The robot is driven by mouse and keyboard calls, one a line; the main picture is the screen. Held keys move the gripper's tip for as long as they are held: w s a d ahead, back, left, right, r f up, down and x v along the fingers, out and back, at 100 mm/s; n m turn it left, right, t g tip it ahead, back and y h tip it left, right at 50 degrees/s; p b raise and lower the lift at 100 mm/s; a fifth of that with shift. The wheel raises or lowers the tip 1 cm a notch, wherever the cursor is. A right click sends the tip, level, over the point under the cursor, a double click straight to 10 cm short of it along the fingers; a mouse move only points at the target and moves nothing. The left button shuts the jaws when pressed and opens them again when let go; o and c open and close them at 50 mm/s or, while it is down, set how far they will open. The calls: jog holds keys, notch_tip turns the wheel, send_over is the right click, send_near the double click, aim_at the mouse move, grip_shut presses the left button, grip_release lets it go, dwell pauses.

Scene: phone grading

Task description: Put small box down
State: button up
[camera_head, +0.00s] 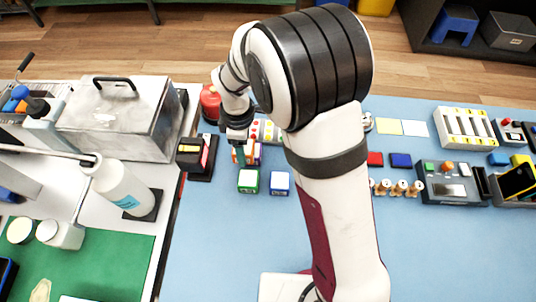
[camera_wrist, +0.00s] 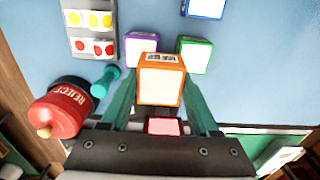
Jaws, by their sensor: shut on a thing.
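The small box (camera_wrist: 160,82) is white with orange edges and a dark printed label on one side. My gripper (camera_wrist: 159,98) is shut on it, with teal fingers at its left and right sides in the wrist view. In the head view my gripper (camera_head: 240,152) points down over the blue mat, and its arm hides part of the area. A green-edged box (camera_head: 248,181) and a blue-edged box (camera_head: 279,182) sit on the mat close by. A purple-edged box (camera_wrist: 141,47) also shows in the wrist view. I cannot tell whether the held box touches the mat.
The blue mat (camera_head: 225,240) is clear in front of the boxes.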

jog(key=w+d+r, duration=0.1)
jog(key=w+d, duration=0.2)
jog(key=d, duration=0.5)
jog(key=f, duration=0.2)
jog(key=d+f, duration=0.1)
jog(key=f, duration=0.4)
jog(key=shift+d+f, duration=0.15)
jog(key=shift+f, duration=0.05)
jog(key=shift+f, duration=0.1)
jog(key=o, duration=1.1)
